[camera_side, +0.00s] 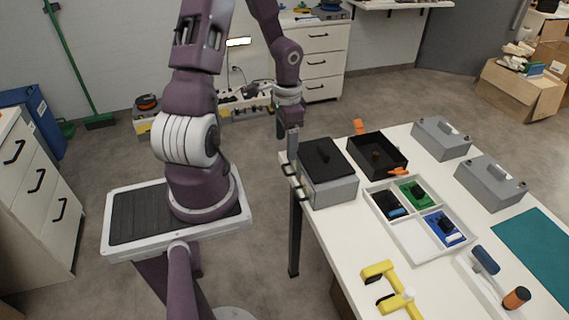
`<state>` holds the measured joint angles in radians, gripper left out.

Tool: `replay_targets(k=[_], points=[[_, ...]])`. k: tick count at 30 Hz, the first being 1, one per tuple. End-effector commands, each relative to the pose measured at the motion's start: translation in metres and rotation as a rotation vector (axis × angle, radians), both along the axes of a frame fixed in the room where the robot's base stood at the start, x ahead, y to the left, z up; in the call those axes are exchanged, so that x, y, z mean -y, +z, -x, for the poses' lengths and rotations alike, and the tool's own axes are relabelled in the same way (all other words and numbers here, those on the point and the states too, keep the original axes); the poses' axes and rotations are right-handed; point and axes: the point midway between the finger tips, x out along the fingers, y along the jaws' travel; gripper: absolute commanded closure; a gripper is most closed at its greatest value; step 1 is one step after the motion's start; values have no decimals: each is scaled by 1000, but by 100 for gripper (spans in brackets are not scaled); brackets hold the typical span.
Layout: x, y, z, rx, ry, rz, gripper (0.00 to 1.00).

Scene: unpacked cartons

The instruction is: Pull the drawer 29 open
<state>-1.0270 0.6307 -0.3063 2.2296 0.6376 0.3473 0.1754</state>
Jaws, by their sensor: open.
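My gripper (292,150) points down at the back left corner of the white table, just left of a small grey box (335,193) with a dark top. The jaws are open, but the gap is too small to make out, and I cannot tell whether they touch anything. Several small dark and pale pieces (295,182), like handles, stick out along the box's left side, just below my gripper. No number 29 is readable, so I cannot tell which drawer carries it.
A black open tray (377,158) stands right of the box. A white divided tray (414,238), yellow clamp (391,287) and grey cases (490,180) share the table. White drawer cabinets stand at the left (35,205) and back (318,60).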

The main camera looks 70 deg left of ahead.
Motion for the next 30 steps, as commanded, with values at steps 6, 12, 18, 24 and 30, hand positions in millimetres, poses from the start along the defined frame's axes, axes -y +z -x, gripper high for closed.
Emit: replay_targets(k=[6,12,18,24,30], points=[[-1,-34,3,3,-2,36,30],[-1,-71,4,2,0,35,30],[-2,-85,4,4,2,32,30],[-2,-85,4,4,3,32,34],[-2,-85,4,4,3,32,73]])
